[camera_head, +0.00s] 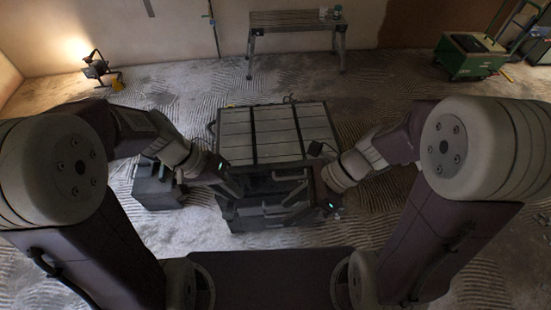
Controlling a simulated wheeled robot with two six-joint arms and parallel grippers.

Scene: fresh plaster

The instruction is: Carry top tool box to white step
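A stack of dark tool boxes stands on the floor in front of me, with the top tool box (268,185) between my two grippers. My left gripper (235,184) is at its left end and my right gripper (297,192) is at its right end. The fingers are dark against the dark box, so I cannot tell whether they are open or closed on it. A low platform with pale slats and dark straps (233,144) lies just behind the stack. It may be the white step, but I cannot be sure.
Another dark box (155,188) stands on the floor left of the stack. A trestle bench (290,20) stands against the back wall. A lit work lamp (96,68) is at the back left and a green cart (468,62) at the back right. Streaked floor lies clear between.

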